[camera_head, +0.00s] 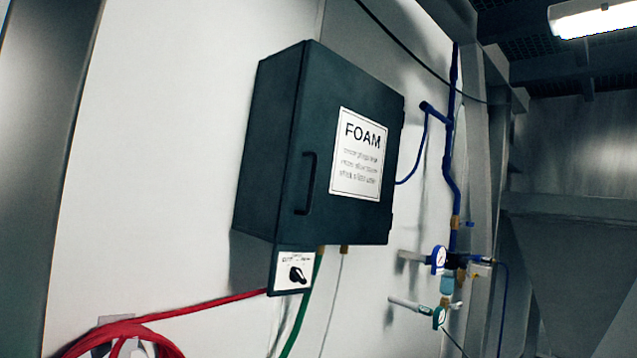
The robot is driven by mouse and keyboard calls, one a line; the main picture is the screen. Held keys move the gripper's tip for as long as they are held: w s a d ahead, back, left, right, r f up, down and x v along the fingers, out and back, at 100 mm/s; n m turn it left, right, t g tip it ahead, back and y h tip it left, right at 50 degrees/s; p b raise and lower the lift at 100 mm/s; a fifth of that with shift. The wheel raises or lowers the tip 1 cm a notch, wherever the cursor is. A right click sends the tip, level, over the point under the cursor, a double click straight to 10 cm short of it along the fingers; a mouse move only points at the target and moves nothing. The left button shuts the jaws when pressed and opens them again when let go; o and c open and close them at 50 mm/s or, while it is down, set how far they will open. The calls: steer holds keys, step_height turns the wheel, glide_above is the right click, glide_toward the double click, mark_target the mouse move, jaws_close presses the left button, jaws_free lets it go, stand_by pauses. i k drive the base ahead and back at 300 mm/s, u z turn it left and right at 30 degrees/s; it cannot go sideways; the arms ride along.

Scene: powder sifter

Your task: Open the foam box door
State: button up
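The foam box (270,150) is a dark green-grey metal box on the white wall, in the middle of the head camera view. Its door (335,215) faces right and appears shut flush against the box. The door carries a white label reading FOAM (359,155). A dark vertical bar handle (306,183) sits near the door's left edge. Below the box is a small white panel with a black rotary knob (297,275). My gripper does not show in this view.
A red hose (140,328) is coiled at the lower left and runs to the knob panel. A green hose (301,310) hangs below the box. Blue pipes with gauges and valves (439,260) stand to the right. A metal post (45,150) stands at the left edge.

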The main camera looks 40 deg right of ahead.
mark_target(341, 174)
steer(key=i, duration=0.85)
steer(key=u, duration=0.05)
